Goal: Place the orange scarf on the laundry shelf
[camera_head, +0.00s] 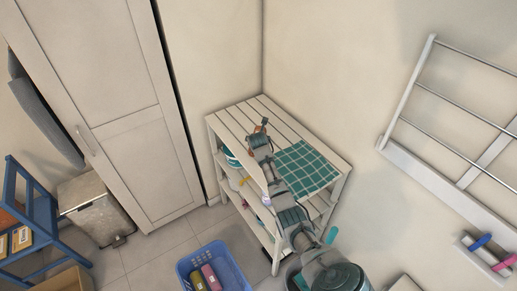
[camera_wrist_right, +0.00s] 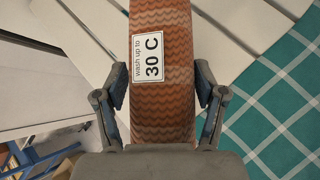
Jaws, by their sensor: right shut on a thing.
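The orange scarf (camera_wrist_right: 160,60) is a rolled or folded length with a zigzag knit and a white "wash up to 30 C" label. My right gripper (camera_wrist_right: 162,88) has a finger on either side of it and is shut on it. In the head view the right gripper (camera_head: 258,136) is over the top of the white slatted laundry shelf (camera_head: 240,116), left of a green checked cloth. Only small bits of the scarf show there, mostly hidden by the gripper. I cannot tell whether the scarf touches the slats. My left gripper is not in view.
The green checked cloth (camera_head: 306,168) covers the right part of the shelf top. Back slats are bare. A blue basket (camera_head: 183,268) with items stands on the floor in front. A tall cabinet (camera_head: 125,125) is at left, a wall drying rack (camera_head: 408,92) at right.

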